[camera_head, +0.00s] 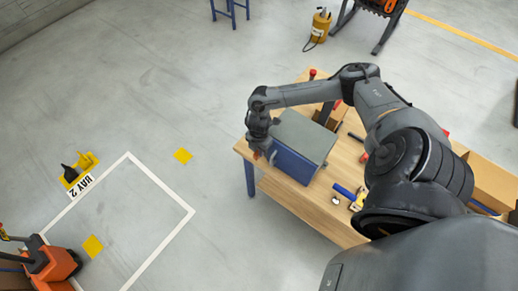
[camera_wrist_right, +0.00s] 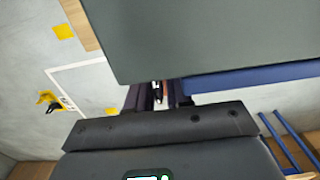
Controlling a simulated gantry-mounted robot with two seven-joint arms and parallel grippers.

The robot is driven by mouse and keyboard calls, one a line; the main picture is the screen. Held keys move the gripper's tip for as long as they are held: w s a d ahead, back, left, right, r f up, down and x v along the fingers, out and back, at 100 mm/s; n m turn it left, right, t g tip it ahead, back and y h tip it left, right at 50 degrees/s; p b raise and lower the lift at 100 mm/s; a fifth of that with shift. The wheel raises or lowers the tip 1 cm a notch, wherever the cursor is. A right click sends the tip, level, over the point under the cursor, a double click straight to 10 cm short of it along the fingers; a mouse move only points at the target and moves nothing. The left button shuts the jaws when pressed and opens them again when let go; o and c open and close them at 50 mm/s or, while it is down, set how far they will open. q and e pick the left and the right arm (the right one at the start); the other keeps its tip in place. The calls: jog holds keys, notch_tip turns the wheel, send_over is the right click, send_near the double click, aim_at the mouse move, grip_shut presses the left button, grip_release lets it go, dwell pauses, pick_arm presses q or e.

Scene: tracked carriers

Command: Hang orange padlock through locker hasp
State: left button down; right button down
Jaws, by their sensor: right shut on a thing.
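The locker is a blue box with a grey-green top (camera_head: 305,135) on the wooden workbench. Its top also fills the upper right of the right wrist view (camera_wrist_right: 200,40). My right gripper (camera_head: 258,149) is at the locker's left side, low and close to the bench's left corner. A small orange spot, likely the padlock (camera_head: 256,155), shows at its fingertips. In the right wrist view the fingers (camera_wrist_right: 160,94) are close together around something small and pale, too small to make out. I cannot make out the hasp or tell whether the padlock touches it. My left gripper is not in view.
The wooden workbench (camera_head: 327,212) also holds a blue-handled tool (camera_head: 344,191), a yellow item (camera_head: 358,199) and a red-topped item (camera_head: 313,73). Cardboard boxes (camera_head: 490,180) are at the right. Open floor lies left of the bench.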

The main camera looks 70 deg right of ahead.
jog(key=shift+f, duration=0.6)
jog(key=shift+f+b, duration=0.15)
jog(key=shift+b, duration=0.2)
dwell(0.5)
jog(key=shift+f, duration=0.55)
jog(key=c, duration=0.9)
grip_release()
jog(key=shift+c, duration=0.2)
jog(key=shift+r, duration=0.6)
notch_tip(320, 180, up, 10)
jog(key=shift+f, duration=0.15)
